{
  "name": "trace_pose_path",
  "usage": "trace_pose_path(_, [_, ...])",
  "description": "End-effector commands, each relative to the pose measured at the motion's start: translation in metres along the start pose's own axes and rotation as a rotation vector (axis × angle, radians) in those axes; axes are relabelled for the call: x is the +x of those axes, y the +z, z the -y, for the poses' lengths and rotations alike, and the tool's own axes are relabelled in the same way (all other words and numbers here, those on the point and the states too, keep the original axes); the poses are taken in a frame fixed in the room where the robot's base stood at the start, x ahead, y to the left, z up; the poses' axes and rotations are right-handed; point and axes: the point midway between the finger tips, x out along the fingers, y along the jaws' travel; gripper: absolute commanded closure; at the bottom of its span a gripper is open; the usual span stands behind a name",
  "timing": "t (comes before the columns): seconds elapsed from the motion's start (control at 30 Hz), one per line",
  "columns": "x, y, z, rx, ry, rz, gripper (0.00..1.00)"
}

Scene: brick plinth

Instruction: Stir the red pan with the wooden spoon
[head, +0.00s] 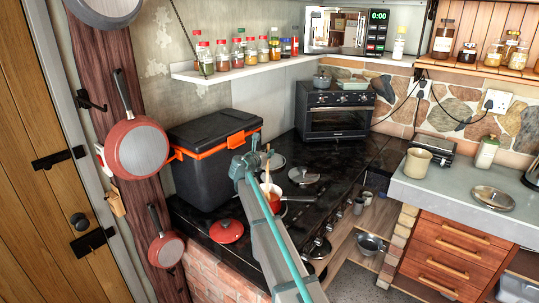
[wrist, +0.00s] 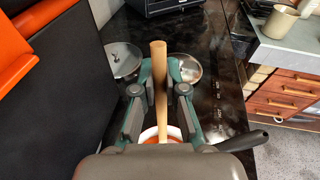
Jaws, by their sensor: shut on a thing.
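The red pan (head: 271,188) stands on the black stovetop, with its dark handle pointing right. In the wrist view the pan (wrist: 150,134) shows only as a rim with red inside, mostly hidden behind my gripper; its black handle sticks out to the right. The wooden spoon (wrist: 158,75) stands nearly upright between my fingers, its handle end up. My gripper (head: 254,163) is above the pan and shut on the spoon's handle. The spoon's lower end is hidden, so I cannot tell how deep it sits in the pan.
A black box with orange trim (head: 205,165) stands close left of my gripper. A red lid (head: 226,231) lies at the stovetop's front left. A metal lid (head: 304,174) lies right of the pan. A toaster oven (head: 335,115) stands behind. The stovetop's right side is mostly clear.

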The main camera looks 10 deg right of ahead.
Motion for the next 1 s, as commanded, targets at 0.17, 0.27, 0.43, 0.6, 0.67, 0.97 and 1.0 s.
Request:
trace_pose_path(0.17, [0.0, 0.0, -0.001, 0.0, 0.0, 0.0, 1.0])
trace_pose_path(0.27, [0.0, 0.0, -0.001, 0.0, 0.0, 0.0, 1.0])
trace_pose_path(0.43, [-0.001, 0.005, 0.0, 0.0, 0.0, 0.0, 1.0])
trace_pose_path(0.6, [-0.004, 0.02, 0.001, 0.001, 0.0, 0.001, 1.0])
trace_pose_path(0.67, [-0.005, 0.025, 0.001, 0.001, 0.0, 0.0, 1.0])
trace_pose_path(0.97, [-0.01, 0.051, 0.003, 0.001, 0.001, 0.0, 1.0])
trace_pose_path(1.0, [-0.011, 0.055, 0.003, 0.001, 0.0, 0.0, 1.0])
